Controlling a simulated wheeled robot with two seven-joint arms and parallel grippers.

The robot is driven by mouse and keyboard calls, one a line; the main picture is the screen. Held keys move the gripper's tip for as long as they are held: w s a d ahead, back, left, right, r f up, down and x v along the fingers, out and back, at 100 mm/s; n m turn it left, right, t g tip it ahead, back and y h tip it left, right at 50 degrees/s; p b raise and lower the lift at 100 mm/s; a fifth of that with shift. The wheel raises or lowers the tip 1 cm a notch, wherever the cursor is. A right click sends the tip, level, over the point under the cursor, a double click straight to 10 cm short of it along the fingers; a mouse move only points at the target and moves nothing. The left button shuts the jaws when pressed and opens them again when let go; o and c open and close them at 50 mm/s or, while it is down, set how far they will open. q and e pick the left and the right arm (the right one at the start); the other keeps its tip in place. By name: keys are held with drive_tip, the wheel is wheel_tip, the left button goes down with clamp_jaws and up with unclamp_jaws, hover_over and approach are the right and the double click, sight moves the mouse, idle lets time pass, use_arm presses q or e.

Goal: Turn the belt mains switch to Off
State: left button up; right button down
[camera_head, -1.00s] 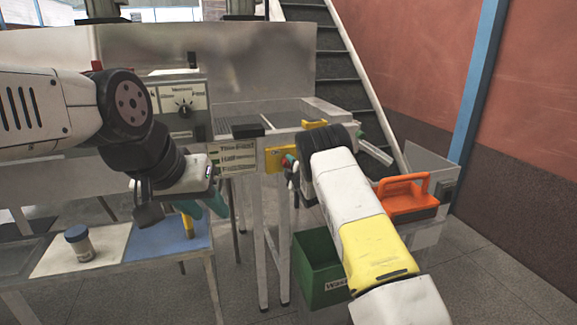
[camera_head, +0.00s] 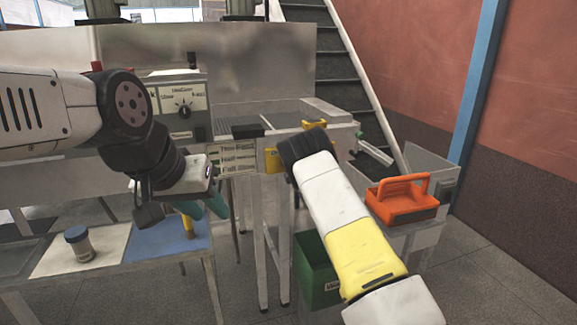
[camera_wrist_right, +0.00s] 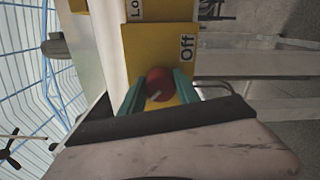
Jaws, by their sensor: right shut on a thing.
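The belt mains switch is a red round knob (camera_wrist_right: 160,84) on a yellow plate (camera_wrist_right: 158,48), seen in the right wrist view. An "Off" label (camera_wrist_right: 187,47) is at the plate's right edge. My right gripper (camera_wrist_right: 157,88) is shut on the knob, with a teal finger on each side. A pale line shows on the knob; which setting it marks I cannot tell. In the head view, my right wrist hides the knob and fingers, and part of the yellow plate (camera_head: 272,160) shows beside it. My left gripper (camera_head: 203,207) is open and empty above the low table.
A speed dial (camera_head: 183,107) sits on the machine panel. A jar (camera_head: 79,243) stands on the low table at left. A green bin (camera_head: 316,268) is under the machine. An orange caddy (camera_head: 402,201) stands on the right. Stairs rise behind.

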drive_tip(key=shift+f, duration=0.1)
drive_tip(key=c, duration=0.9)
unclamp_jaws()
drive_tip(key=v, duration=0.8)
drive_tip(key=shift+w, duration=0.1)
